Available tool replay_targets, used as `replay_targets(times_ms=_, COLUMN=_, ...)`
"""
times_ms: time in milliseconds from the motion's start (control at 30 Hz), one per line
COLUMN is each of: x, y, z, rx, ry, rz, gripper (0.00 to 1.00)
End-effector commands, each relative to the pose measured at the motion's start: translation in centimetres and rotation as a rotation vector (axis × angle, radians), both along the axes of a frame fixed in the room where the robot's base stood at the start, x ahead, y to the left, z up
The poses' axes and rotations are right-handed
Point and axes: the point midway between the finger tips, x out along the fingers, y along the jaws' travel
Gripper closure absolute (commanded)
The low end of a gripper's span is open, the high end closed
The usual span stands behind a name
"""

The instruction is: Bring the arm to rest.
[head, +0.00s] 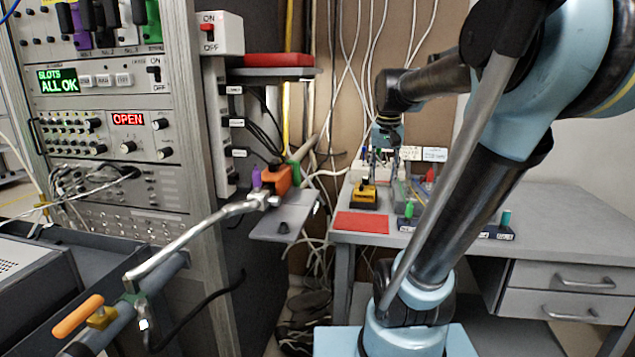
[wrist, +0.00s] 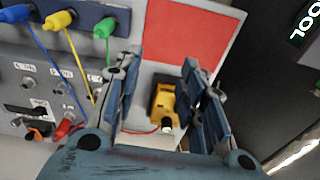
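My arm reaches over the grey desk (head: 560,215) in the head view. My gripper (head: 385,158) points down near the desk's back left, and its fingertips are hard to make out there. In the wrist view my gripper (wrist: 160,68) has its fingers spread wide apart with nothing clamped between them. A yellow and black device (wrist: 163,100) shows between the fingers. In the head view this device (head: 364,196) sits on the desk below my gripper; the exact gap cannot be told.
A red mat (head: 361,223) lies on the desk; it also shows in the wrist view (wrist: 190,42). A panel with plugged cables (wrist: 45,85) stands beside the fingers. An instrument rack (head: 110,130) stands left, its displays reading "ALL OK" and "OPEN". The desk's right side is clear.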

Motion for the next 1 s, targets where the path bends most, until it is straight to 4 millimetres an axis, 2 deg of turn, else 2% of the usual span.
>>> replay_targets(times_ms=33, x=-1.6, y=0.0, z=-1.3, rx=-0.001, ry=-0.007, rz=0.017, gripper=0.63)
replay_targets(times_ms=300, x=-8.4, y=0.0, z=-8.2, rx=-0.012, ry=-0.044, rz=0.113, gripper=0.63)
replay_targets(times_ms=500, x=-12.8, y=0.0, z=-13.7, rx=-0.022, ry=-0.070, rz=0.180, gripper=0.63)
replay_targets(times_ms=600, x=-14.3, y=0.0, z=-16.0, rx=-0.027, ry=-0.081, rz=0.207, gripper=0.63)
replay_targets(times_ms=800, x=-15.8, y=0.0, z=-18.3, rx=-0.032, ry=-0.091, rz=0.234, gripper=0.63)
replay_targets(times_ms=1000, x=-15.9, y=0.0, z=-18.6, rx=-0.033, ry=-0.092, rz=0.237, gripper=0.63)
